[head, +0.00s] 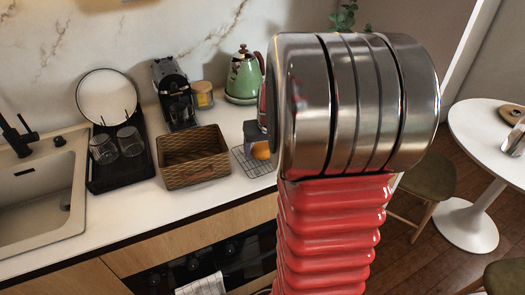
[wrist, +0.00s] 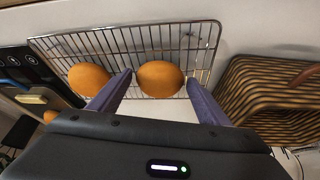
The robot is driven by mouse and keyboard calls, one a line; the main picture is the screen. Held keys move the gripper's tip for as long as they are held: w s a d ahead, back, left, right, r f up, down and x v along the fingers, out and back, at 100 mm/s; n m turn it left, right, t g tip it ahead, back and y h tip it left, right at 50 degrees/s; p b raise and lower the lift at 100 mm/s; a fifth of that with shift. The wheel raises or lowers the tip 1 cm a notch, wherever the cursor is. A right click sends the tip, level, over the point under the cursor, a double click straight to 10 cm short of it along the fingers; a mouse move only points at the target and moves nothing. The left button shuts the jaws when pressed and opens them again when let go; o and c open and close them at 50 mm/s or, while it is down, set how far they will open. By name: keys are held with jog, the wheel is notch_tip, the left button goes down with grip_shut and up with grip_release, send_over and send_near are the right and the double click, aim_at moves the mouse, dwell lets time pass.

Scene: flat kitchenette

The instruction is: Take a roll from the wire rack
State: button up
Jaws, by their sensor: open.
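The wire rack (wrist: 203,42) lies on the white counter across the top of the wrist view. Two orange-brown rolls are on its near part: one roll (wrist: 88,78) left of my left finger and another roll (wrist: 160,78) between the two finger ends in the picture. My gripper (wrist: 158,82) is open, its purple fingers either side of that second roll; contact cannot be told.
A woven basket (head: 192,172) stands just left of the rack; it is at the right in the wrist view (wrist: 268,98). A green kettle (head: 243,80), a jar (head: 202,95), a coffee machine (head: 174,95) and a black drying rack with glasses (head: 120,165) stand behind and left.

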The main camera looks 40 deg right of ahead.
dwell(0.6)
jog(key=c, duration=1.1)
